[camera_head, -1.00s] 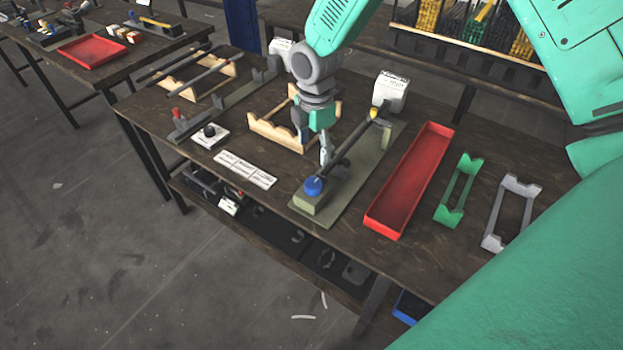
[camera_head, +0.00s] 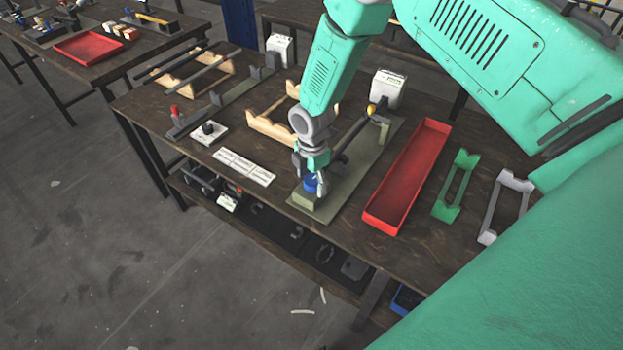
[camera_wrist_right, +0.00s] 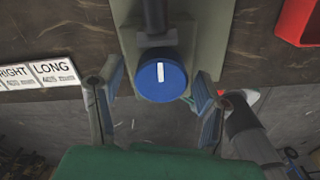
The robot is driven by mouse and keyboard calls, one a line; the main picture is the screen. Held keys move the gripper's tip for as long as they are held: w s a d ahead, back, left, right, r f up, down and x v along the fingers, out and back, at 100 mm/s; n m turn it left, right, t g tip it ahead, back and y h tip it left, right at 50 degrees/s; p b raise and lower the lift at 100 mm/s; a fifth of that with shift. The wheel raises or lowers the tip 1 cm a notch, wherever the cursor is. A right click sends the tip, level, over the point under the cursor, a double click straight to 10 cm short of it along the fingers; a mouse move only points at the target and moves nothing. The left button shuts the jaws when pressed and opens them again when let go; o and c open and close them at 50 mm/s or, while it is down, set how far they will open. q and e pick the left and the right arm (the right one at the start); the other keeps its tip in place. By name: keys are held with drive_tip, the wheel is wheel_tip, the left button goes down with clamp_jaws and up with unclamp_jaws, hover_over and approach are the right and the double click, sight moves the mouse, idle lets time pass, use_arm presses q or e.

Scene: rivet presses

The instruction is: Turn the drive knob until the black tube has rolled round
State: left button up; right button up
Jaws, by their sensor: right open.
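The blue drive knob (camera_head: 309,186) sits at the near end of the olive press base (camera_head: 345,182). In the right wrist view the knob (camera_wrist_right: 172,84) faces me, its white mark near upright. The black tube (camera_head: 352,138) runs back from the knob end towards a yellow-tipped part (camera_head: 371,109). A dark shaft (camera_wrist_right: 154,17) shows behind the knob in the wrist view. My right gripper (camera_head: 310,178) is at the knob, partly covering it. Its open fingers (camera_wrist_right: 158,76) stand on either side of the knob, with gaps visible. My left gripper is not in view.
A red tray (camera_head: 398,195) lies right of the press, with a green rack (camera_head: 452,190) and a grey rack (camera_head: 500,205) beyond. White label cards (camera_head: 244,167) and a wooden cradle (camera_head: 268,128) are to the left. The table's front edge is close by.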

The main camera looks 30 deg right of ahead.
drive_tip(key=shift+a, duration=0.15)
drive_tip(key=shift+c, duration=0.5)
drive_tip(key=c, duration=1.1)
drive_tip(key=shift+o, duration=0.2)
drive_tip(key=shift+n, duration=0.3)
drive_tip(key=n+b, duration=0.1)
drive_tip(key=n, duration=0.4)
drive_tip(key=shift+n, duration=0.3)
drive_tip(key=n, duration=0.5)
drive_tip(key=shift+d+r+n, duration=0.15)
drive_tip(key=shift+d+n, duration=0.05)
drive_tip(key=shift+n, duration=0.2)
drive_tip(key=shift+w, duration=0.1)
